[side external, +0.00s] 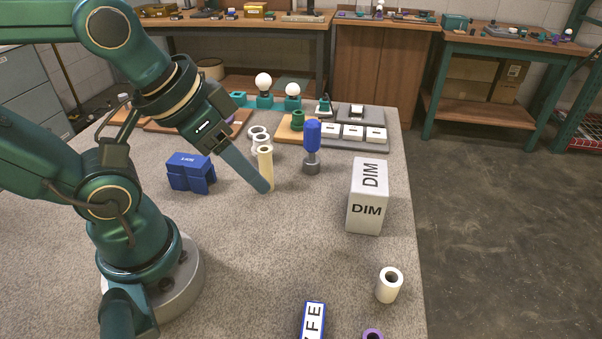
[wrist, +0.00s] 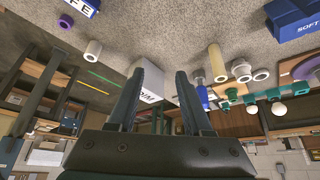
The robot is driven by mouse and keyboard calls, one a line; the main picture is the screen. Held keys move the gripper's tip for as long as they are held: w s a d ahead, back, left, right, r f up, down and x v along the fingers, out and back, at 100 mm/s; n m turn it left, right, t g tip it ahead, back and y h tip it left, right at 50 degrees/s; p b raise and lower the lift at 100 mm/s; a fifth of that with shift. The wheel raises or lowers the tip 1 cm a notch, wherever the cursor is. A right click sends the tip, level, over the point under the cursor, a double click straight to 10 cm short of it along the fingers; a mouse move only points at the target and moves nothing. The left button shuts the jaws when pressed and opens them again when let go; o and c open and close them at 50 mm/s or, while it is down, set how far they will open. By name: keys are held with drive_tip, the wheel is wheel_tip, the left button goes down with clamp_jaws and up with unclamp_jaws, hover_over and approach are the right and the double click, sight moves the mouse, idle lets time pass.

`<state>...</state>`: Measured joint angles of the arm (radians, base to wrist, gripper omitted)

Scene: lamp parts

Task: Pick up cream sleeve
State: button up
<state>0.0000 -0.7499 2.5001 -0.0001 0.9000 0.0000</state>
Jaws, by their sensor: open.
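The cream sleeve (side external: 266,160) is a tall, thin tube standing upright on the grey table, its open end up. In the side view my gripper (side external: 262,187) points down at an angle, and its fingertips overlap the sleeve's lower left side. In the wrist view the picture is upside down and my gripper (wrist: 163,70) is open, its two dark fingers apart. There the cream sleeve (wrist: 217,62) shows just right of the right finger, outside the gap. I cannot tell whether the finger touches it.
White rings (side external: 259,144) stand behind the sleeve. A blue-topped bulb shape (side external: 312,142) on a grey base stands to its right, a blue box (side external: 190,172) to its left. A white DIM block (side external: 367,205) and white tube (side external: 388,286) stand farther right.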

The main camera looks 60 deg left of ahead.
drive_tip(key=shift+o, duration=0.3)
drive_tip(key=shift+o, duration=0.9)
wheel_tip(320, 180, up, 5)
drive_tip(key=m+g+y, duration=0.6)
drive_tip(key=m+y, duration=0.8)
drive_tip(key=m, duration=0.3)
hover_over(269, 165)
drive_tip(key=f, duration=1.6)
drive_tip(key=shift+d+f, duration=0.25)
drive_tip(key=shift+f, duration=0.05)
drive_tip(key=shift+h, duration=0.3)
drive_tip(key=shift+x, duration=2.6)
